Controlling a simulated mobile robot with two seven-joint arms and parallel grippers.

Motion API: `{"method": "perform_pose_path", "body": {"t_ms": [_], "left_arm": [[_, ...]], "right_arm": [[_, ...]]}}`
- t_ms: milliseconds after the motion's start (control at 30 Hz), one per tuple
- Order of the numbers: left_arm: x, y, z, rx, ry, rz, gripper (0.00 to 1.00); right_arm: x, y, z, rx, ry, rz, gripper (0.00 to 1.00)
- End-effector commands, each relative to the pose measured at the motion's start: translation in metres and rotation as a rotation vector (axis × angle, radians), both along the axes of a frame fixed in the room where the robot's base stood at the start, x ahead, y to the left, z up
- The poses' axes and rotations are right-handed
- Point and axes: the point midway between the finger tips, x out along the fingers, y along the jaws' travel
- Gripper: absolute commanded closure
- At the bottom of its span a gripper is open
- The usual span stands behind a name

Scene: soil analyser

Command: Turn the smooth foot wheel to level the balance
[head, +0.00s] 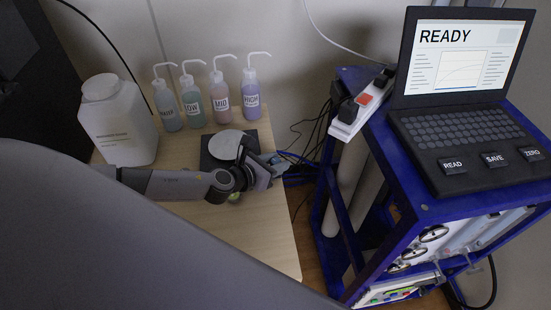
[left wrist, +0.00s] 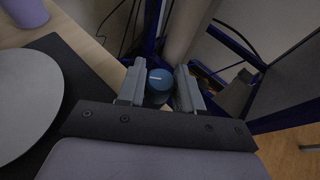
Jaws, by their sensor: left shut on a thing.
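The balance (head: 214,160) is a dark block with a pale round pan (head: 228,143), on the wooden table. In the left wrist view its dark top (left wrist: 62,62) and pan (left wrist: 22,100) fill the left side. A blue round foot wheel (left wrist: 160,78) with a white mark shows beyond the balance's corner. My left gripper (head: 272,168) is at the balance's right side. In the left wrist view, its two grey fingers (left wrist: 160,88) stand either side of the wheel, shut on it. The wheel's lower part is hidden. My right gripper is not in view.
Several wash bottles (head: 221,95) stand behind the balance, with a large white jug (head: 122,125) at left. A blue frame (head: 385,170) carries a laptop reading READY (head: 455,60) and a power strip (head: 358,108). Cables hang in the gap right of the table. A small yellow-green thing (head: 234,196) shows beneath my arm.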

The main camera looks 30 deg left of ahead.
Motion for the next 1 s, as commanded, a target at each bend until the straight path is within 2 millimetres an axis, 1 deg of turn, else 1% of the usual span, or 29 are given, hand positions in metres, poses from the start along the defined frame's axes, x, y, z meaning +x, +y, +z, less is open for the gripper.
{"method": "perform_pose_path", "body": {"t_ms": [33, 100, 300, 700, 1000], "left_arm": [[-0.0006, -0.0010, 0.0014, -0.002, 0.002, 0.037, 0.95], [-0.0006, -0.0017, 0.0012, -0.003, 0.002, 0.100, 0.95], [-0.0010, -0.0022, -0.0004, -0.003, 0.004, 0.291, 0.95], [-0.0006, -0.0026, -0.0012, -0.001, 0.003, 0.667, 0.95], [0.0000, -0.0022, -0.0004, 0.000, 0.001, 0.889, 0.95]], "right_arm": [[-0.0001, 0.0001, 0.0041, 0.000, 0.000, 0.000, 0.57], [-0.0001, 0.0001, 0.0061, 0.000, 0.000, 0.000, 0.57], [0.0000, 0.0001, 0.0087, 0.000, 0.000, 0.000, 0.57], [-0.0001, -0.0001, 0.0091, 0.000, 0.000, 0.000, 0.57], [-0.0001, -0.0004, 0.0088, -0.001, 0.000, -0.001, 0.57]]}}
